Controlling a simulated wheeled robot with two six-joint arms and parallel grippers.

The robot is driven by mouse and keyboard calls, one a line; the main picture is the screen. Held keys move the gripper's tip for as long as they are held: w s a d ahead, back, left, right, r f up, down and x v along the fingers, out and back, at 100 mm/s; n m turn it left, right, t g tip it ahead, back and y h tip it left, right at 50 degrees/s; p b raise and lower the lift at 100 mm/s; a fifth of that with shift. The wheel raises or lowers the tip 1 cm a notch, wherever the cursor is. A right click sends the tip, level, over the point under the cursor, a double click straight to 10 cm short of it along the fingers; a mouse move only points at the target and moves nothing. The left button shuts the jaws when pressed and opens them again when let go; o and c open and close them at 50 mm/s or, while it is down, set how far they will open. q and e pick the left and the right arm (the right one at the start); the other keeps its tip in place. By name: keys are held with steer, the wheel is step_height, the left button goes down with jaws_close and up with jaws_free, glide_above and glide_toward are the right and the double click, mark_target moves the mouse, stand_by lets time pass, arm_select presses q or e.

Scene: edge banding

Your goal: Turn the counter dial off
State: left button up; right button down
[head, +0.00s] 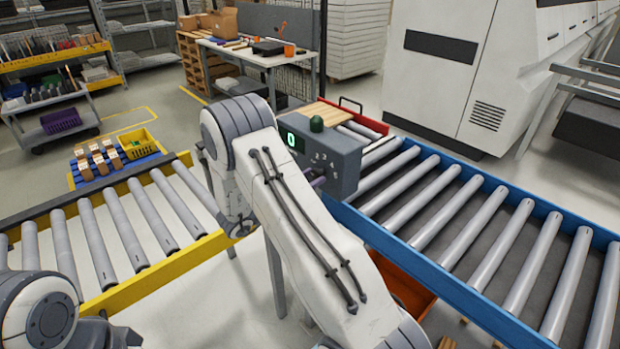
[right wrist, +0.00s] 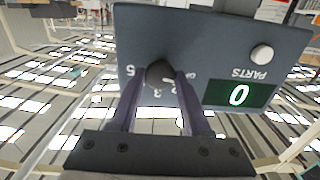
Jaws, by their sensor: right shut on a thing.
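The grey counter box (head: 338,165) stands at the near end of the blue-framed conveyor; its green display (head: 292,140) reads 0. In the right wrist view the box (right wrist: 215,35) appears upside down, with the display (right wrist: 238,95) and the word PARTS. The dark round dial (right wrist: 158,73) is on its face, with numbers around it and an OFF mark partly hidden by a finger. My right gripper (right wrist: 163,78) is shut on the dial, one finger on each side. Which mark the dial points to is unclear. My left gripper is out of view.
A white round button (right wrist: 262,54) sits beside the dial. A green dome (head: 316,124) tops the box. A blue-framed roller conveyor (head: 465,205) lies right, a yellow-framed one (head: 120,235) left. An orange bin (head: 405,290) is below. A red tray (head: 365,122) stands behind the box.

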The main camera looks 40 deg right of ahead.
stand_by(0.4)
steer(key=shift+c, duration=1.8)
jaws_free()
steer(key=shift+a, duration=0.15)
steer(key=a+b, duration=0.4)
steer(key=a, duration=0.6)
steer(key=shift+s+a, duration=0.15)
steer(key=shift+s, duration=0.25)
